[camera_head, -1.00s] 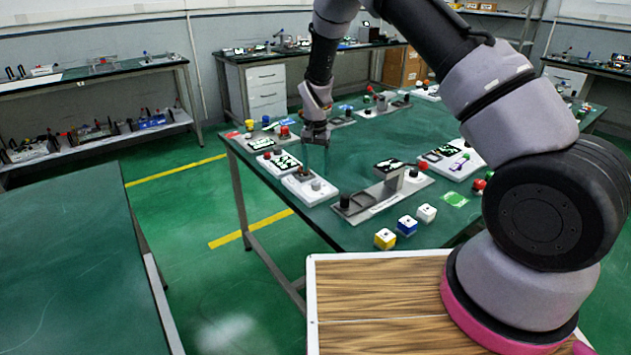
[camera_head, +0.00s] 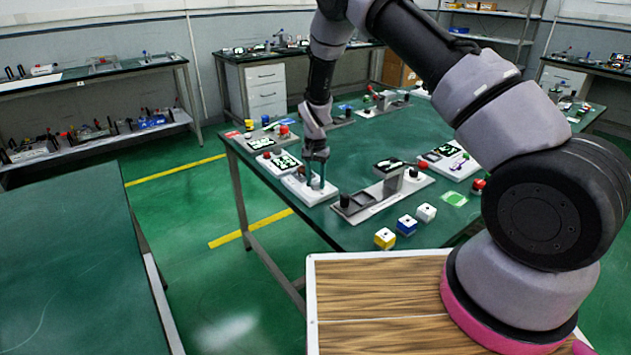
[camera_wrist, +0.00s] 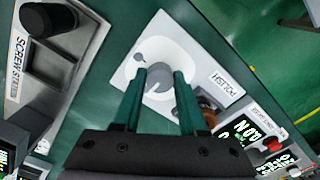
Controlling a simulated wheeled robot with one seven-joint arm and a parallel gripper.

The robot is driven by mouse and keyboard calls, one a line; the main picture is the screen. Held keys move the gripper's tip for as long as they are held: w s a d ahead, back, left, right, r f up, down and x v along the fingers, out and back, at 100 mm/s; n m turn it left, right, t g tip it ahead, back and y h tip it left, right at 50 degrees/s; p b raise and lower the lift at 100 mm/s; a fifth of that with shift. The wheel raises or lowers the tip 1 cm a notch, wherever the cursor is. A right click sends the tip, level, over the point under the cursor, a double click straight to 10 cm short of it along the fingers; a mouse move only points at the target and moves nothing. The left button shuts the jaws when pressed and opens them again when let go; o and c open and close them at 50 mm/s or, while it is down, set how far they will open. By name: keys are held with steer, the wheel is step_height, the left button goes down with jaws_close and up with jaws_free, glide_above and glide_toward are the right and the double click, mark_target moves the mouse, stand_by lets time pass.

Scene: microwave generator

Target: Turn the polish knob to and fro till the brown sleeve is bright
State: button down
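The white polish unit (camera_wrist: 184,42) lies on the green table, with a POLISH label on its right edge; it also shows in the head view (camera_head: 297,184). Its round grey knob (camera_wrist: 158,84) stands in a pale round recess. A brown sleeve (camera_wrist: 208,104) shows near the label, partly hidden behind my right finger, so its brightness is hard to judge. My gripper (camera_wrist: 160,75) is open, with one teal finger on each side of the knob and small gaps visible. In the head view my gripper (camera_head: 316,184) points down at the unit.
A screw station (camera_wrist: 45,65) with a black knob stands left of the unit in the wrist view. A panel with green displays and a red button (camera_wrist: 273,144) lies close at the right. Blue, yellow and white cubes (camera_head: 406,225) sit near the table's front edge.

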mark_target(316, 183)
steer(key=shift+n, duration=0.4)
steer(key=n, duration=0.5)
steer(key=shift+n, duration=0.3)
steer(key=n, duration=0.6)
steer(key=shift+d, duration=0.1)
steer(key=shift+n, duration=0.3)
steer(key=shift+c, duration=2.2)
jaws_free()
step_height(316, 183, up, 11)
